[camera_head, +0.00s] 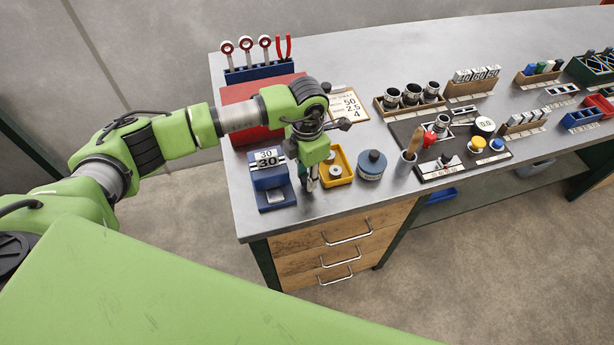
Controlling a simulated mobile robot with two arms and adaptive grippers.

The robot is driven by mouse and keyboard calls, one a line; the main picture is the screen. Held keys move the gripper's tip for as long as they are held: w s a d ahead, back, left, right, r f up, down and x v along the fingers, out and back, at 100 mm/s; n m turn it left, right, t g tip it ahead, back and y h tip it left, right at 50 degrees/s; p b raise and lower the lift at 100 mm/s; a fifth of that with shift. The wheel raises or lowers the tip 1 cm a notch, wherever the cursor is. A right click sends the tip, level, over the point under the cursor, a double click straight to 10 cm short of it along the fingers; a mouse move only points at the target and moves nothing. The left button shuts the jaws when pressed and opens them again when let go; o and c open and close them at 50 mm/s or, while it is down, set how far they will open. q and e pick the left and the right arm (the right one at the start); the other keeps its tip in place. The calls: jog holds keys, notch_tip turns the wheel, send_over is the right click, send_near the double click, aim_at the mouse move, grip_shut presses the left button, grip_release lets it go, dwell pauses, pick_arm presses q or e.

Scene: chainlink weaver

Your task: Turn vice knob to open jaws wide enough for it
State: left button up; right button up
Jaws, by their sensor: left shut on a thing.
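My left gripper (311,180) points down over the front left of the bench, between a blue block marked 30 (268,182) and a yellow tray (347,178). It is shut on a small grey piece, mostly hidden by the fingers. The vice is hard to single out at this size. My gripper is well apart from these. My right gripper is not in view.
A red box (236,112), a tool rack (258,72) and a number card (349,101) lie behind. The bench's front edge is close to the gripper.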

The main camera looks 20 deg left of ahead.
pick_arm(q)
jog(key=n+b, duration=0.1)
jog(key=n, duration=0.2)
jog(key=shift+f+n+b, duration=0.15)
jog(key=shift+n+b, duration=0.25)
jog(key=n+b, duration=0.2)
jog(key=n, duration=0.2)
jog(key=shift+n, duration=0.3)
jog(key=n+b, duration=0.1)
jog(key=n, duration=0.3)
jog(key=shift+n+b, duration=0.55)
jog(key=shift+n, duration=1.55)
jog(key=shift+w+r, duration=0.1)
jog(key=shift+r, duration=0.1)
jog(key=o, duration=1.1)
jog(key=shift+f, duration=0.1)
